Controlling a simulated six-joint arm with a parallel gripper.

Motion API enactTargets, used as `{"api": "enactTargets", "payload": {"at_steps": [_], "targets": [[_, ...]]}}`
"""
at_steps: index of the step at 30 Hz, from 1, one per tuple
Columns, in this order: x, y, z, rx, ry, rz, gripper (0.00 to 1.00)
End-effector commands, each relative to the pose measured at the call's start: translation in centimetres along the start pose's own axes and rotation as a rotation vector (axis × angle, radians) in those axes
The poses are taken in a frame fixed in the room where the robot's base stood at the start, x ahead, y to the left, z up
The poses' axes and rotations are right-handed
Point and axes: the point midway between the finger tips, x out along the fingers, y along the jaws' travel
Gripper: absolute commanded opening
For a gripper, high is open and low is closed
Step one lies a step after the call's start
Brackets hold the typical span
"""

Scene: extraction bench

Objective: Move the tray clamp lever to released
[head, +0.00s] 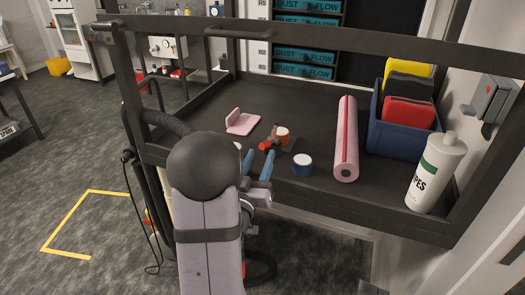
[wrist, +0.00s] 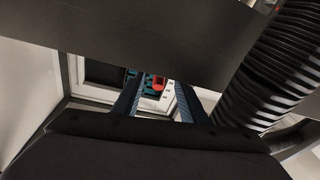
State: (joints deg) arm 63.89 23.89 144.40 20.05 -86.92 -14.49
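A small dark clamp-like piece with a red end (head: 268,143) stands on the dark bench tray (head: 305,112). It looks like the tray clamp lever, but its exact position is too small to tell. My gripper (head: 259,154) has blue fingers, spread apart with nothing between them, at the front edge of the tray. It is just in front of and below the red end, apart from it as far as I can tell. In the wrist view, the open fingers (wrist: 158,92) frame a small red piece (wrist: 158,82) beyond them, possibly the lever's end.
An orange-sided roll (head: 283,133) and a blue-sided roll (head: 302,164) sit close by. A pink roll (head: 346,140), blue bin (head: 398,139) and wipes bottle (head: 436,172) stand right. A pink piece (head: 241,123) lies behind left. Dark frame bars surround the tray; a ribbed hose (wrist: 268,65) hangs close.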

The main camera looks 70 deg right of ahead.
Motion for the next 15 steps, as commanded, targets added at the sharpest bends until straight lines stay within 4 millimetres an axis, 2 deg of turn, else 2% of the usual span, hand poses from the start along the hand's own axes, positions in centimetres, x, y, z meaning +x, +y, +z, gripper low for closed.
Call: {"api": "enactTargets", "payload": {"at_steps": [6, 15], "targets": [[-1.1, 0.1, -0.3, -0.002, -0.002, 0.000, 0.39], [-1.4, 0.1, -0.1, -0.001, 0.001, 0.000, 0.39]]}}
